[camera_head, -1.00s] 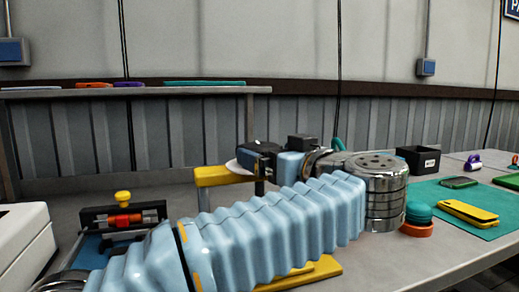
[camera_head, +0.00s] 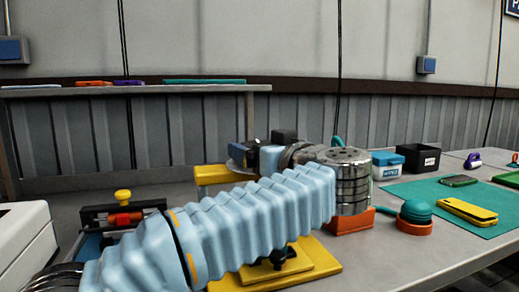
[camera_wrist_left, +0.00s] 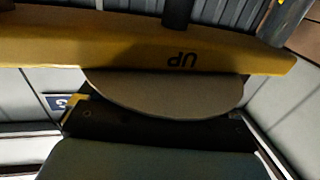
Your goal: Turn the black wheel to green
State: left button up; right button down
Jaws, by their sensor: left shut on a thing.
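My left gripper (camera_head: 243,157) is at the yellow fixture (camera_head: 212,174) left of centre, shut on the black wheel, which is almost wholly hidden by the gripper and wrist. The edge of a round disc (camera_head: 236,166) shows beside the gripper. In the left wrist view a yellow panel (camera_wrist_left: 110,43) with upside-down "UP" lettering crosses the top, with part of a grey disc (camera_wrist_left: 165,95) below it. No green mark is visible there. The contact between fingers and wheel is hidden. My right gripper is not in view.
A yellow base plate with a black knob (camera_head: 279,257) lies below my arm. An orange block (camera_head: 351,222), a teal-and-orange round item (camera_head: 415,218), a white-and-blue box (camera_head: 387,166) and a black bin (camera_head: 418,159) stand right.

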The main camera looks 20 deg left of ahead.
pick_arm(q)
jog(key=m+t+h, duration=0.2)
jog(key=m+h, duration=0.1)
jog(key=h, duration=0.1)
jog(key=m+t+h, duration=0.3)
jog(key=h, duration=0.1)
jog(key=shift+a, duration=0.1)
jog(key=m+h, duration=0.3)
jog(key=h, duration=0.1)
jog(key=m+h, duration=0.3)
jog(key=h, duration=0.2)
jog(key=shift+h, duration=0.6)
jog(key=o, duration=0.7)
jog(key=shift+m, duration=0.3)
jog(key=shift+o, duration=0.2)
jog(key=shift+s, duration=0.1)
jog(key=v, duration=1.3)
jog(key=shift+s, duration=0.3)
